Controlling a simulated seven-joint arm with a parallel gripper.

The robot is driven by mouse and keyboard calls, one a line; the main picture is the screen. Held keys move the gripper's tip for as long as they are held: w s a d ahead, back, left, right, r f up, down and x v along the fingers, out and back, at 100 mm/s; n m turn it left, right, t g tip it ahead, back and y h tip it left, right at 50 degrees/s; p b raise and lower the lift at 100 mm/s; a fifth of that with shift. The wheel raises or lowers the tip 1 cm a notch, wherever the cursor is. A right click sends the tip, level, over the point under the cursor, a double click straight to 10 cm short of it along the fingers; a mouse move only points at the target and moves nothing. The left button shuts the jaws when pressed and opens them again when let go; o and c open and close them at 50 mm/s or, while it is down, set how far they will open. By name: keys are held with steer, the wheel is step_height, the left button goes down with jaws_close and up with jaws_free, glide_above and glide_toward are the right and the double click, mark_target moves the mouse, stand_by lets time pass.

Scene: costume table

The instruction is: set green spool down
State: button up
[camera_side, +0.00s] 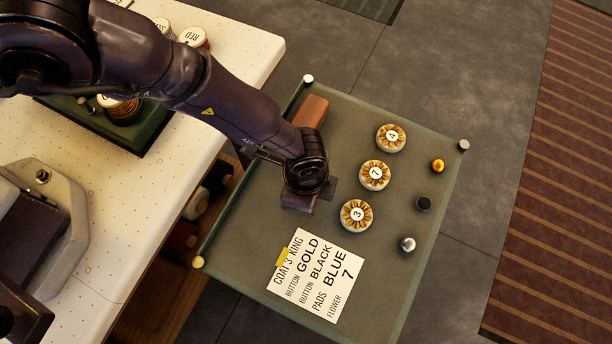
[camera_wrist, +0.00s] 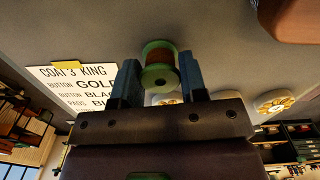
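The green spool (camera_wrist: 158,76), with green flanges and a brown winding, is between the two finger pads of my gripper (camera_wrist: 160,68) in the wrist view. Both pads appear to touch its sides, so my gripper looks shut on it. In the side view my gripper (camera_side: 299,202) is low over the left part of the grey-green tray (camera_side: 262,222), and the spool is hidden behind it. I cannot tell whether the spool touches the tray.
A white card (camera_side: 318,275) lies in front of my gripper. Flower discs (camera_side: 375,175) and small buttons (camera_side: 423,204) lie to the right. A red-brown block (camera_side: 311,111) is at the back. Corner posts (camera_side: 198,262) edge the tray. A white table (camera_side: 150,225) is at left.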

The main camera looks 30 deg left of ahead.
steer(key=shift+c, duration=1.4)
steer(key=shift+r, duration=0.15)
steer(key=shift+r, duration=0.25)
step_height(320, 180, up, 2)
steer(key=shift+r, duration=0.25)
steer(key=s+a+r+n, duration=0.1)
steer(key=s+a+r, duration=0.85)
steer(key=a, duration=0.25)
steer(key=w+a+r+n, duration=0.5)
steer(key=a, duration=0.3)
steer(key=w+a+r+n, duration=0.5)
steer(key=a, duration=0.3)
steer(key=w+a+r+n, duration=0.5)
steer(key=w+a, duration=0.1)
steer(key=a, duration=0.3)
